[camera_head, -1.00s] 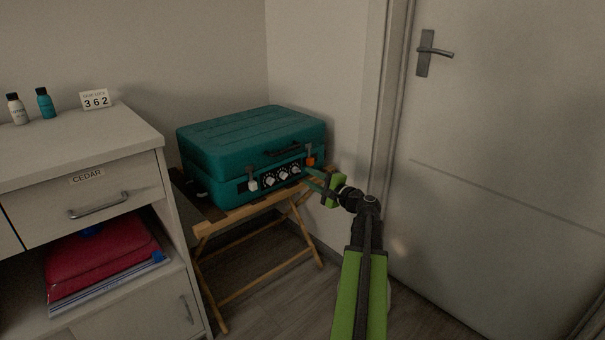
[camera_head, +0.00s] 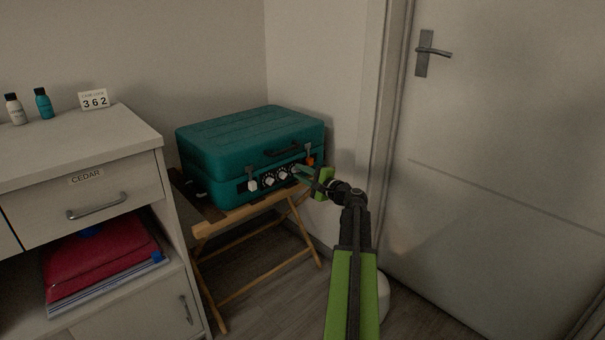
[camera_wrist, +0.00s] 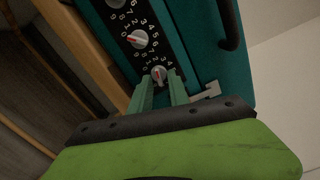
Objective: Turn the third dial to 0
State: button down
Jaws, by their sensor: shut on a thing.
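A teal suitcase (camera_head: 250,140) lies on a folding stand, with a dark panel of white dials on its front. In the wrist view the third dial (camera_wrist: 157,74) is the one nearest my gripper (camera_wrist: 159,82). My gripper's two green fingers are shut on it, one on each side. A red mark shows on its face, but the number it points to is unclear. The neighbouring dial (camera_wrist: 137,38) has a red pointer, and another dial (camera_wrist: 115,3) is cut by the top edge. In the head view my gripper (camera_head: 299,170) is at the right end of the dial row.
The wooden stand (camera_head: 240,217) holds the suitcase. A cabinet (camera_head: 80,155) at left bears two bottles and a card (camera_head: 94,101) reading 362. A door (camera_head: 500,120) is at right.

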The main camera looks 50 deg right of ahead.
jog(key=shift+a, duration=0.15)
jog(key=n, duration=0.7)
jog(key=shift+a+r, duration=0.2)
jog(key=shift+a+n, duration=0.1)
jog(key=shift+n, duration=2.3)
jog(key=shift+r, duration=0.1)
jog(key=shift+p, duration=0.3)
jog(key=c, duration=1.6)
grip_release()
jog(key=shift+w, duration=0.1)
